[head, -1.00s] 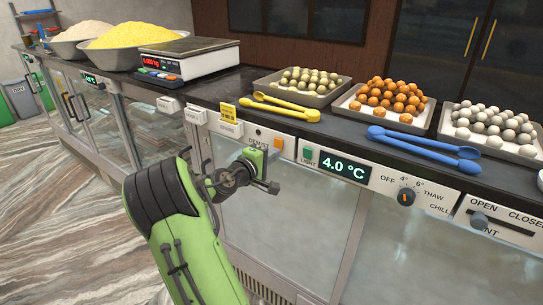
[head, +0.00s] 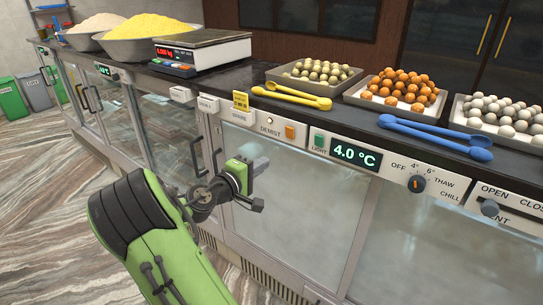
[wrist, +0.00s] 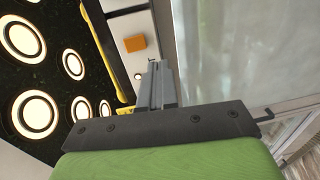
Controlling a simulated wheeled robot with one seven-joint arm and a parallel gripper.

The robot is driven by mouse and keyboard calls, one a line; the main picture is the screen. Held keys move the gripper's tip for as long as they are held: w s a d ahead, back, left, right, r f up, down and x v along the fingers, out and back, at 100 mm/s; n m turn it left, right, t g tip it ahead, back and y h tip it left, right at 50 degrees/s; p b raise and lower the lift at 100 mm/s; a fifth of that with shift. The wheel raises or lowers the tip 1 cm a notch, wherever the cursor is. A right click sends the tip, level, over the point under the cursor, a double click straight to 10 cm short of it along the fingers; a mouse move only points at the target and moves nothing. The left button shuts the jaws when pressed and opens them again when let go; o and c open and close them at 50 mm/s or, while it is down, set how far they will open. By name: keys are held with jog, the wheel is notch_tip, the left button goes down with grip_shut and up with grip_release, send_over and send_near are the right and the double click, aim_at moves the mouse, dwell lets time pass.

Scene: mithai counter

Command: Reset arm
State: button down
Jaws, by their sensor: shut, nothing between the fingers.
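My gripper (head: 254,188) is at the end of my green arm, in front of the glass-fronted counter cabinet (head: 300,200). It is below the orange button on the front panel and apart from the tongs and trays on top. In the wrist view my gripper (wrist: 157,75) shows its two grey fingers together, with nothing held between them. The orange button (wrist: 135,43) and the glass door (wrist: 235,45) lie beyond the fingers there.
The dark countertop (head: 235,80) holds a scale (head: 203,49), yellow tongs (head: 292,96), blue tongs (head: 435,135) and trays of round sweets. The control panel has a knob (head: 417,183) and a vent slider (head: 489,208). Open floor (head: 50,180) lies at left.

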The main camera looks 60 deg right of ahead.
jog(key=shift+w+a+f, duration=0.1)
jog(key=shift+a, duration=0.7)
jog(key=shift+w+a+f, duration=0.1)
jog(key=shift+a, duration=0.65)
jog(key=shift+r, duration=0.1)
